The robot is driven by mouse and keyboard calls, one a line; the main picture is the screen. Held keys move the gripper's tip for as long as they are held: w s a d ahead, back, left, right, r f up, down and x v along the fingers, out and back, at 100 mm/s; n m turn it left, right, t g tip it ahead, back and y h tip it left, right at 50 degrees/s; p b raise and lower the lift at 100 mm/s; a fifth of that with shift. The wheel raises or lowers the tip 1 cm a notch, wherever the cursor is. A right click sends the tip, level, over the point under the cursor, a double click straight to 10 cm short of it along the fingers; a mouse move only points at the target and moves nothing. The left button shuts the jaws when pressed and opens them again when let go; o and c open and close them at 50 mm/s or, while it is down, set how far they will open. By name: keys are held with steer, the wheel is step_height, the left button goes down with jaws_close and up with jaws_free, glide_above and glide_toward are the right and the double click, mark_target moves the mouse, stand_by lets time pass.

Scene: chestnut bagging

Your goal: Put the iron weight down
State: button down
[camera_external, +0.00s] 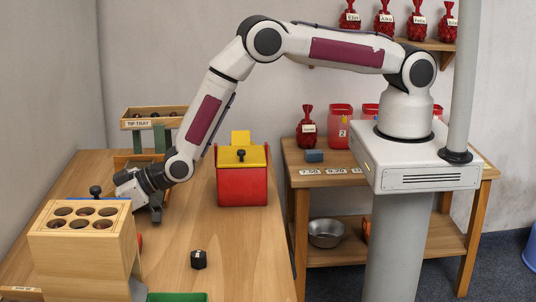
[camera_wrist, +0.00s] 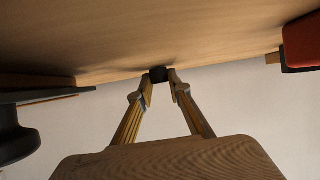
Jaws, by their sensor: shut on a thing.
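My gripper (camera_wrist: 160,78) is shut on a small dark thing, which I take to be the iron weight (camera_wrist: 158,72). Only a little of it shows between the fingertips, close to the wooden surface; I cannot tell whether it touches. In the external view my gripper (camera_external: 148,205) is low over the left side of the table, behind the wooden block with holes. The held thing cannot be made out there. A black faceted block (camera_external: 199,260) with a white mark stands apart on the table in front.
The wooden block with holes (camera_external: 120,250) stands at the front left. A red box with a yellow top (camera_external: 242,186) stands to the right of my gripper. A tip tray (camera_external: 138,124) is behind. A green tray (camera_external: 178,297) lies at the front edge. The table's middle is clear.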

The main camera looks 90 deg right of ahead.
steer(key=shift+f, duration=0.1)
stand_by(0.3)
steer(key=c, duration=1.9)
jaws_free()
steer(key=shift+s+r, duration=0.35)
steer(key=shift+s, duration=0.05)
steer(key=shift+v, duration=5.55)
steer(key=shift+f, duration=0.1)
